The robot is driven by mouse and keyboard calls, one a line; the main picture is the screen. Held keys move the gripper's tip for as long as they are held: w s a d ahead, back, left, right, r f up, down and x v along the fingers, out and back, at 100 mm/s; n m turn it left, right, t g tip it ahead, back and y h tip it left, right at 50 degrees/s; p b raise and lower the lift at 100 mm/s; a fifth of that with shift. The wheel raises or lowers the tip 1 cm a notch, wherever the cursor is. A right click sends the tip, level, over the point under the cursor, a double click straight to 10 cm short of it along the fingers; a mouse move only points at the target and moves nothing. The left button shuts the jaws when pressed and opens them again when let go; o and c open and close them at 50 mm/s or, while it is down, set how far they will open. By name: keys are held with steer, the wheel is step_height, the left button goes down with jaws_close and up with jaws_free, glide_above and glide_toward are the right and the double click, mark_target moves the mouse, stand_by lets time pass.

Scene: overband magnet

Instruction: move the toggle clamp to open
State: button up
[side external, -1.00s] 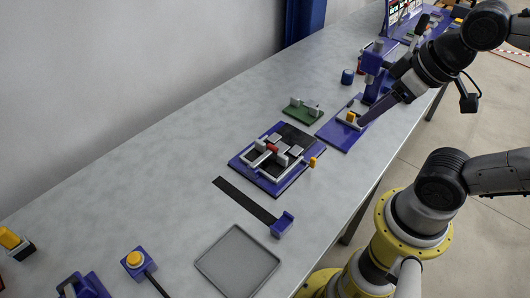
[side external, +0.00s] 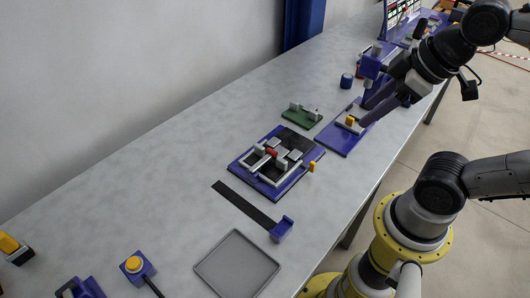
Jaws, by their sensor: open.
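A blue base plate (side external: 335,141) lies on the bench, right of centre. A small pale fixture with an orange-yellow block (side external: 350,120) sits on it. This may be the toggle clamp, but it is too small for me to tell its parts or its position. My gripper (side external: 370,119) comes in from the upper right over this plate. Its dark purple fingers are open, with a tip close to the right of the orange-yellow block. I cannot tell whether it touches. My arm and fingers hide part of the plate's right side.
A blue fixture with grey blocks and a red piece (side external: 271,152) stands left of the plate. A green board (side external: 301,116) lies behind. A blue post (side external: 371,62) rises close behind my gripper. A grey tray (side external: 237,264) lies in front. The bench's left middle is clear.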

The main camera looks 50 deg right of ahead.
steer(key=w+r+n+g, duration=0.1)
steer(key=w+r+n, duration=0.2)
steer(key=w+n, duration=0.3)
steer(key=n+g, duration=0.5)
steer(key=n, duration=0.3)
glide_above(265, 159)
step_height(265, 159, down, 10)
step_height(265, 159, down, 14)
steer(key=shift+d+r, duration=0.1)
steer(key=shift+r, duration=0.15)
steer(key=shift+c, duration=0.3)
jaws_close()
